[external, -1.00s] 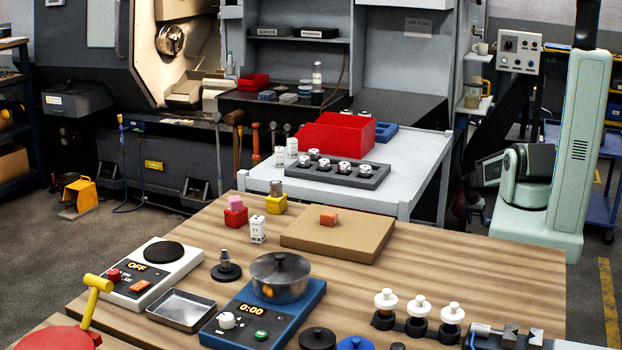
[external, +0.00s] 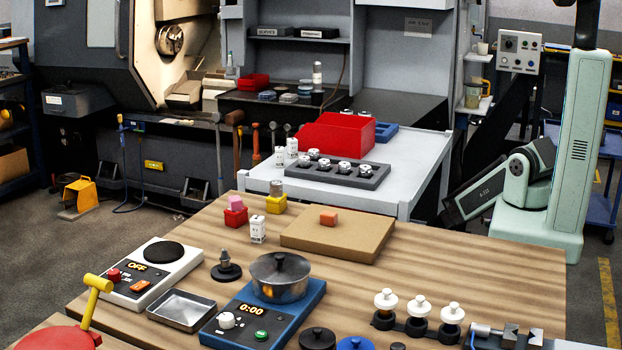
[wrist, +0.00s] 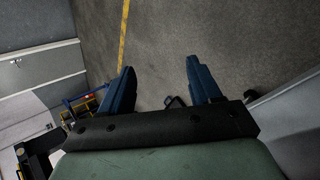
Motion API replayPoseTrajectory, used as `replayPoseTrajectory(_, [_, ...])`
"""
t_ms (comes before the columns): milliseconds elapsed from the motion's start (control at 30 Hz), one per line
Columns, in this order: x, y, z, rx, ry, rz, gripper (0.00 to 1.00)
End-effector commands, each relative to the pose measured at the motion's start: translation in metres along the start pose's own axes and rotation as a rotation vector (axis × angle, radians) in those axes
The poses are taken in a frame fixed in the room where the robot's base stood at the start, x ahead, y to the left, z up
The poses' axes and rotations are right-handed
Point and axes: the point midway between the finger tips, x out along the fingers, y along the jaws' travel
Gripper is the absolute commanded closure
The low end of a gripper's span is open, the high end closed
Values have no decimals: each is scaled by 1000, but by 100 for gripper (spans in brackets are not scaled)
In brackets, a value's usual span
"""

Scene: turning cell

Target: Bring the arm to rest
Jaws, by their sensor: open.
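My gripper (wrist: 158,85) shows in the wrist view with its two dark blue fingers spread apart and nothing between them. It faces bare grey floor. In the external view my pale green arm (external: 515,178) is folded low at the right, beside its column and beyond the right part of the wooden table (external: 480,270). The gripper itself cannot be made out in the external view.
A grey bench (external: 420,165) with a red bin (external: 335,133) stands left of my arm. The table holds a pot (external: 281,280), a brown board (external: 338,236) and several white-topped pieces. A blue cart (external: 603,195) stands behind the column. The table's right rear part is clear.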

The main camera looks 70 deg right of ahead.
Motion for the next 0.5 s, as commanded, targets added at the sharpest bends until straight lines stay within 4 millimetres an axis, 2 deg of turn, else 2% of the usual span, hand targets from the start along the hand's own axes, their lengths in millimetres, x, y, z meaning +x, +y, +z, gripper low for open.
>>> replayPoseTrajectory(33, [-4, -4, 11, -39, 15, 18, 37])
replayPoseTrajectory(267, [-19, -30, 50, -220, 58, 44, 37])
replayPoseTrajectory(500, [-33, -71, 101, -472, 56, -41, 37])
